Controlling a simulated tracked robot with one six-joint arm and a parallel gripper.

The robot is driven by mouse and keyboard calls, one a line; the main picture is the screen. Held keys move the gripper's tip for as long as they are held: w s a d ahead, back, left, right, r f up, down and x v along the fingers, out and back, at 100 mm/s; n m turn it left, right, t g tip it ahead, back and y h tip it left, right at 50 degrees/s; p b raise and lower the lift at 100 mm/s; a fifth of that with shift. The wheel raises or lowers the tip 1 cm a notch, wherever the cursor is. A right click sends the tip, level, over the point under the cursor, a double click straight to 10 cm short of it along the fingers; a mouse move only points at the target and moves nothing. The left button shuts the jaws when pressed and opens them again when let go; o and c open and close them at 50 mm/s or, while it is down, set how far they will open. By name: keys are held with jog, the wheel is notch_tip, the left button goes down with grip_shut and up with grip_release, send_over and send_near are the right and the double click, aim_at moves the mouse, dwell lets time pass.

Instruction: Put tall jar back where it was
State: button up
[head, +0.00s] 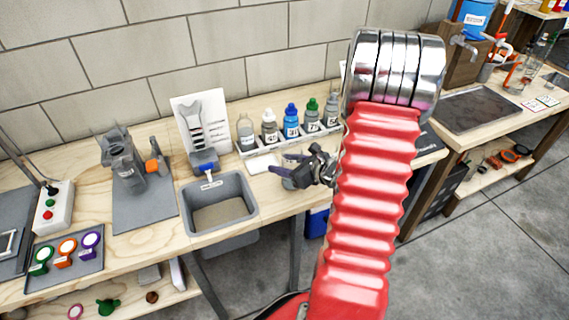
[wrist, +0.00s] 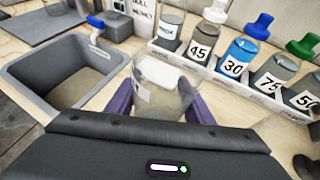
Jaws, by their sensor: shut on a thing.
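My gripper (wrist: 159,82), with purple fingers, is shut on a clear glass jar (wrist: 160,90), which I take for the tall jar. The jar has a pale label on its left side and fills the gap between the fingers. My gripper (head: 290,172) also shows in the head view, over the bench front, right of the sink and in front of the bottle rack. The jar is hard to make out there. The rack (head: 255,150) holds a clear bottle (head: 245,132) at its left end and several capped bottles, with numbered labels (wrist: 197,52) in the wrist view.
A grey sink (head: 187,210) with a blue-handled tap (head: 204,168) is left of my gripper. A grey mat with a clamp-like device (head: 125,160) lies further left. My red arm hides part of the bench on the right. Bench between sink and rack is mostly free.

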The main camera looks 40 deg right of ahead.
jog(key=shift+f, duration=0.1)
jog(key=o, duration=1.2)
jog(key=shift+s+d+r, duration=0.1)
jog(key=shift+s+r, duration=0.25)
jog(key=shift+s, duration=0.15)
jog(key=v, duration=1.1)
jog(key=shift+w, duration=0.1)
